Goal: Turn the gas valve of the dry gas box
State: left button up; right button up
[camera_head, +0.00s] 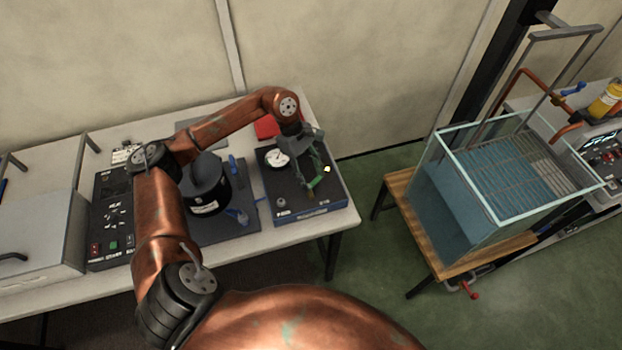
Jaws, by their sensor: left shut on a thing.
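The dry gas box (291,205) is a dark blue box with a black top near the right end of the white table. A round white gauge (278,158) sits on its top at the back left. My left gripper (315,184) reaches down over the right part of the box top. Its fingers are shut on the gas valve, a small green handle (314,183). The fingers hide much of the valve, so its exact angle is hard to tell. My right gripper is out of view.
Left of the box stand a black cylinder (206,187) with blue handles (237,215) and a black control panel (112,221). A red object (266,128) lies behind the box. A glass water tank (460,215) stands on a wooden stand at right, across a floor gap.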

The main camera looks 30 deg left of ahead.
pick_arm(q)
jog(key=m+b, duration=0.1)
jog(key=m+g+b, duration=0.1)
jog(key=b, duration=0.1)
jog(key=d+m+b, duration=0.1)
jog(key=m, duration=0.1)
jog(key=shift+w+f+g+y, duration=0.15)
jog(key=shift+f+g+y, duration=0.1)
jog(key=shift+g+y, duration=0.05)
jog(key=shift+d+r+m+g+y+b, duration=0.1)
jog(key=shift+d+m+g+y+b, duration=0.1)
jog(key=shift+m+b, duration=0.45)
jog(key=shift+d+r+m+g+y+b, duration=0.1)
jog(key=shift+m+g+b, duration=0.1)
jog(key=shift+m+b, duration=0.4)
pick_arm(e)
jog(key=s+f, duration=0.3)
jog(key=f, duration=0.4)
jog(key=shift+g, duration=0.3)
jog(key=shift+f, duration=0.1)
pick_arm(q)
jog(key=o, duration=1.2)
jog(key=shift+c, duration=0.2)
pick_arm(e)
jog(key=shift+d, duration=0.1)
pick_arm(q)
jog(key=shift+a+r, duration=0.1)
jog(key=shift+r, duration=0.15)
jog(key=v, duration=1.1)
jog(key=shift+r, duration=0.25)
